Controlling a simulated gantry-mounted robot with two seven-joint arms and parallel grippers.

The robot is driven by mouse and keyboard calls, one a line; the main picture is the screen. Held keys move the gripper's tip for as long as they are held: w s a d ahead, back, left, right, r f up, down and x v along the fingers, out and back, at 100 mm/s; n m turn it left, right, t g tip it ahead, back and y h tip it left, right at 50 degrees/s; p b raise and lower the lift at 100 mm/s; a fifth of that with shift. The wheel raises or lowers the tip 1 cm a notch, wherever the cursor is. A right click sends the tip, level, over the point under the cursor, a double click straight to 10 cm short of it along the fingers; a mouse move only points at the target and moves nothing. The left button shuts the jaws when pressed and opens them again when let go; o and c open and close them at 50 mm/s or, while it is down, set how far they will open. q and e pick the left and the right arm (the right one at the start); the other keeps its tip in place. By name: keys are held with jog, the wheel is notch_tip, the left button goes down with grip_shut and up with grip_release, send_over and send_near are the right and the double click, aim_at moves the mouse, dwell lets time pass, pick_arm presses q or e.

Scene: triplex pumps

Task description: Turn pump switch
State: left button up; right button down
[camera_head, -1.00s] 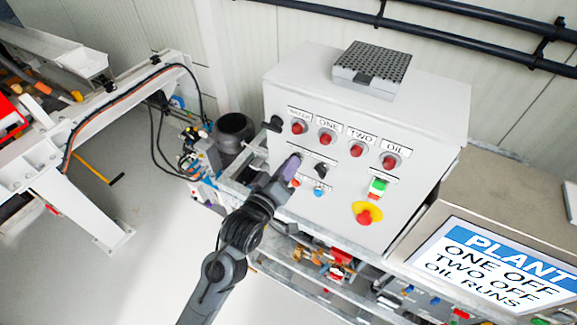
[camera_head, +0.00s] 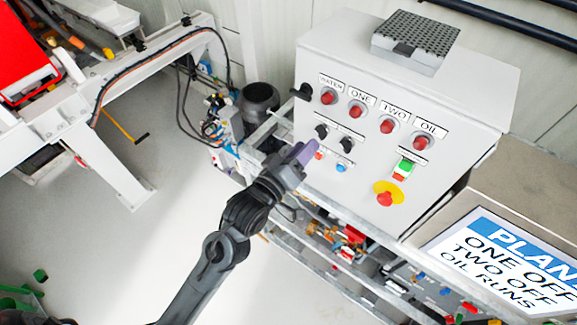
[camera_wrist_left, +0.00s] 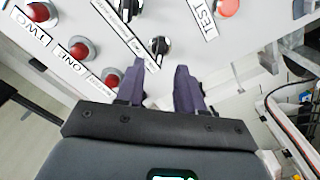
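The pale grey control box (camera_head: 345,206) carries two black rotary pump switches below a row of red lamps. The left switch (camera_head: 321,132) and the right switch (camera_head: 346,145) are both uncovered in the head view. My left gripper (camera_head: 309,151) is just below the left switch, near the panel. In the left wrist view, the gripper (camera_wrist_left: 160,70) is open, with a clear gap between its two purple fingers. The left switch (camera_wrist_left: 160,46) lies just beyond that gap, apart from the fingers. The right switch (camera_wrist_left: 128,9) is farther up. My right gripper is not in view.
Red and blue buttons (camera_head: 341,168) sit below the switches. A yellow-ringed red emergency stop (camera_head: 385,198) is at lower right. A screen (camera_head: 505,265) reads ONE OFF, TWO OFF, OIL RUNS. A metal frame (camera_head: 330,283) runs below the box.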

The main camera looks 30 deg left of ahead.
pick_arm(q)
jog(key=s+b, duration=0.1)
jog(key=s, duration=0.5)
jog(key=shift+s+a, duration=0.2)
jog(key=shift+a, duration=0.2)
jog(key=s+a+f+m+g+y+p, duration=0.2)
jog(key=s+f+m+g+p, duration=0.5)
jog(key=s+f+g, duration=0.7)
jog(key=s+a+f+m, duration=0.1)
jog(key=s+m, duration=0.1)
jog(key=s, duration=0.3)
jog(key=shift+s+f+m, duration=0.15)
jog(key=shift+f+m, duration=0.15)
jog(key=shift+f, duration=0.1)
